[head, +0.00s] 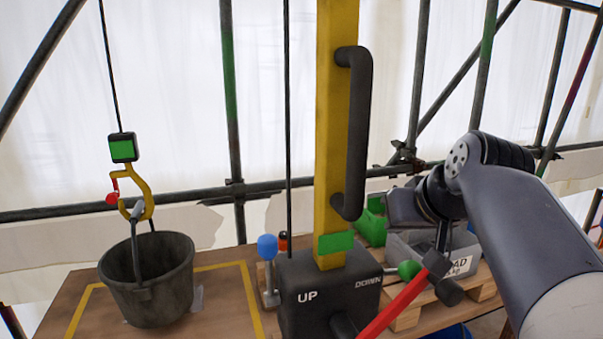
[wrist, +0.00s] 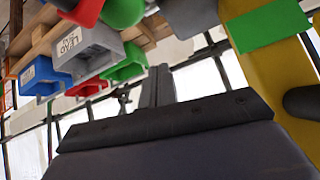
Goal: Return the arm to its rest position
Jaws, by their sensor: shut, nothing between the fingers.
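My gripper (head: 404,207) is at the end of my arm, which reaches in from the right in the head view. It hangs in front of the bins, right of the yellow post (head: 332,120), and touches nothing that I can make out. In the wrist view the gripper's dark fingers (wrist: 159,88) are together with nothing between them. My arm's elbow is bent high, and part of the gripper blends with the dark wrist.
A black bucket (head: 150,285) hangs at the yellow hook (head: 142,190) over the wooden table. The UP/DOWN box (head: 325,297), black handle (head: 362,130) and red lever (head: 393,308) are near my arm. A grey bin (head: 465,262) and green bin (head: 371,228) stand behind; scaffold poles lie beyond.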

